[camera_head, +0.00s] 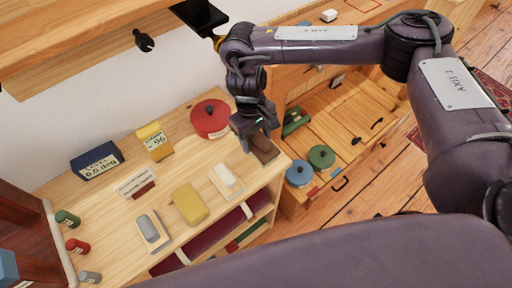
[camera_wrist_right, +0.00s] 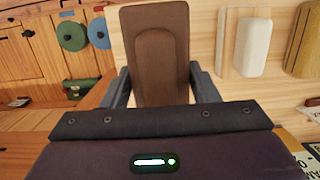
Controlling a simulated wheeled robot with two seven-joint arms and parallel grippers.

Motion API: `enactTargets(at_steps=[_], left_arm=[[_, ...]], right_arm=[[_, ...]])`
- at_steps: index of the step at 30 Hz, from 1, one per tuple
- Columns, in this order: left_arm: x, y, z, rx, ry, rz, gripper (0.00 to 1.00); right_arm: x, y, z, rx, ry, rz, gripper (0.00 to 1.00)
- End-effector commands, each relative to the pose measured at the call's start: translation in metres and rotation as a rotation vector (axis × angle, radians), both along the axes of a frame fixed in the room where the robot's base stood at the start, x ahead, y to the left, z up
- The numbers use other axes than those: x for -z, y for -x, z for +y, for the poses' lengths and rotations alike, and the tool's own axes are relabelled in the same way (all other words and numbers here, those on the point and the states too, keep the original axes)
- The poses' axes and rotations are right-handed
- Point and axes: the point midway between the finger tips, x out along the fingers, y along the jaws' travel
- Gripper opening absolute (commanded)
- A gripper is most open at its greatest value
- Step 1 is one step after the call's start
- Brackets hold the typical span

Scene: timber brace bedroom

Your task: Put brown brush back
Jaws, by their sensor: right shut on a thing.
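The brown brush (camera_head: 264,149) is in my right gripper (camera_head: 254,133), at the right end of the wooden shelf top. I cannot tell whether the brush touches the shelf top. My left gripper is not in view.
A white brush (camera_head: 225,175), a yellow brush (camera_head: 188,203) and a grey brush (camera_head: 148,228) lie in a row to the left. A red round tin (camera_head: 210,118) stands behind. Blue (camera_head: 299,173) and green (camera_head: 321,157) round lids are lower right.

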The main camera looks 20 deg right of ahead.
Motion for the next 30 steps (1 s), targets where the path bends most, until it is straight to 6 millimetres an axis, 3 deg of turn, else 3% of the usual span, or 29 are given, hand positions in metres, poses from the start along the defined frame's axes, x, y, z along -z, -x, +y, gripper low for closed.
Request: enactTargets(at_steps=[12,24,25,30], left_arm=[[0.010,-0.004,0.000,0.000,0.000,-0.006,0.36],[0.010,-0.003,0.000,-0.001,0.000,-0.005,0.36],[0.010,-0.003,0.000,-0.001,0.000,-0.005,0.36],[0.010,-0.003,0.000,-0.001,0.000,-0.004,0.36]], right_arm=[[0.046,0.000,0.000,0.001,-0.001,0.000,0.33],[0.050,0.000,0.000,0.001,0.000,0.000,0.33],[0.050,0.000,0.000,0.001,0.000,-0.001,0.58],[0.049,0.000,0.000,0.001,0.000,-0.001,0.76]])
